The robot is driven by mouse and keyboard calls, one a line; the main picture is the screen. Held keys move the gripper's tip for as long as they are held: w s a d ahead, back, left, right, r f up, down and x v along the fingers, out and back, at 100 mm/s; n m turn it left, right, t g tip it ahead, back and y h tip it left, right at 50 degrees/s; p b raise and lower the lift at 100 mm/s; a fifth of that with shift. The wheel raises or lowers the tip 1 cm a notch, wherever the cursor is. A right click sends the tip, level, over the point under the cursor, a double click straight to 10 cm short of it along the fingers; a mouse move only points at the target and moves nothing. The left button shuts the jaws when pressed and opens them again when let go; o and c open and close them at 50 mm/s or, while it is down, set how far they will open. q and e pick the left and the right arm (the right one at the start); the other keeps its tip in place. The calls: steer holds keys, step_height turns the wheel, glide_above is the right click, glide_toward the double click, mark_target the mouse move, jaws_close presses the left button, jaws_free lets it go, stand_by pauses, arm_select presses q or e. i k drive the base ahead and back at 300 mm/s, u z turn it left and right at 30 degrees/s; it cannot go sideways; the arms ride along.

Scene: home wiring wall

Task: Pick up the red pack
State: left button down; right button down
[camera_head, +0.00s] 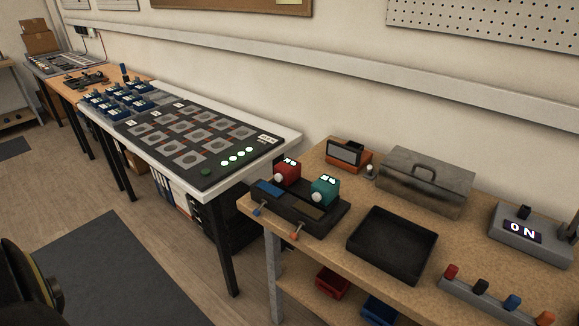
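The red pack (286,172) is a small red block with a light display on top and a pale round knob on its front. It stands at the back left of a black dock (329,224) on the wooden workbench. A teal pack (325,190) of similar shape stands to its right on the same dock. Neither of my grippers shows in the head view, and nothing is touching the red pack.
A black empty tray (428,262), a grey metal box (458,178), an orange device (346,154) and a grey unit reading "ON" (532,243) share the workbench (381,196). A white table (286,141) with a dark panel stands left. Open floor lies lower left.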

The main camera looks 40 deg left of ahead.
mark_target(291, 168)
steer(key=k, duration=1.25)
steer(key=u, duration=0.75)
steer(key=i, duration=1.65)
steer(key=z, duration=0.4)
